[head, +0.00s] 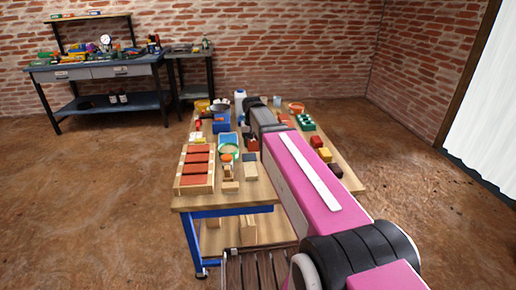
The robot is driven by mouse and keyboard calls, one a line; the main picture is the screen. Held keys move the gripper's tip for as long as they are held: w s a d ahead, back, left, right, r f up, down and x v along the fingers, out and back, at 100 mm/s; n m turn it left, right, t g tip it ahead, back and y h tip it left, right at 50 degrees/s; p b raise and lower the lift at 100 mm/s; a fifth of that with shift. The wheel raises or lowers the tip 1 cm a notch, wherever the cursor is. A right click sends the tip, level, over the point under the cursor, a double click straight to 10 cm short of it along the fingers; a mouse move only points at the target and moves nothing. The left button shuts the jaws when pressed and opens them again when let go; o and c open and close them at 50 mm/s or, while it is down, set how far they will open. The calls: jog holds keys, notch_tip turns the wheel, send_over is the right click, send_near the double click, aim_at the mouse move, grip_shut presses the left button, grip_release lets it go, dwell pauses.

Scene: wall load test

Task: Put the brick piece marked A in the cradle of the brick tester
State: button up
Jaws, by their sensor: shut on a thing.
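A pale wooden tray (178,187) stands at the left front of the table, with several flat red-brown brick pieces (196,169) in a column inside it. Any letter on them is too small to read. My gripper (252,149) is at the far end of my arm, over the middle of the table. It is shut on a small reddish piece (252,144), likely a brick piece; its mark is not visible. A blue block-like device (221,127) stands behind the tray; I cannot tell whether it is the brick tester. No cradle can be made out.
My arm hides part of the table. A cluttered workbench (95,73) stands behind left.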

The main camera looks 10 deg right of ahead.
jog(key=w+d+f, duration=0.1)
jog(key=w, duration=0.1)
jog(key=w+d+f, duration=0.2)
jog(key=w, duration=0.1)
jog(key=w+d+f, duration=0.2)
jog(key=shift+w+f, duration=0.1)
jog(key=shift+w, duration=0.1)
jog(key=shift+d+f, duration=0.1)
jog(key=shift+f, duration=2)
jog(key=shift+f, duration=0.15)
jog(key=o, duration=1.2)
jog(key=shift+o, duration=0.2)
